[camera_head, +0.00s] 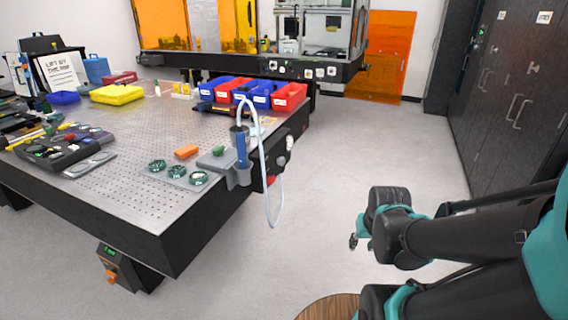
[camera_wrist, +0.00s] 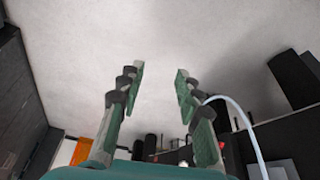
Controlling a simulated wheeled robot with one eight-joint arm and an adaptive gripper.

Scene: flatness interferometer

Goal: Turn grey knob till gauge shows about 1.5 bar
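A dark panel on the right end of the perforated table carries a small pale round part (camera_head: 289,142), possibly the gauge face. A small greyish round part (camera_head: 281,161) sits just below it and may be the grey knob. Both are too small to identify surely, and no gauge reading is legible. My gripper (camera_head: 355,241) is over open floor, right of the table and well apart from that panel. In the wrist view my gripper (camera_wrist: 160,70) has its green-grey fingers spread with only floor between them.
A white hose (camera_head: 264,165) loops down from a blue-handled tool (camera_head: 242,150) at the table corner; the hose (camera_wrist: 245,122) also shows in the wrist view. Black cabinets (camera_head: 515,90) line the right wall. The floor (camera_head: 350,150) between table and cabinets is clear.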

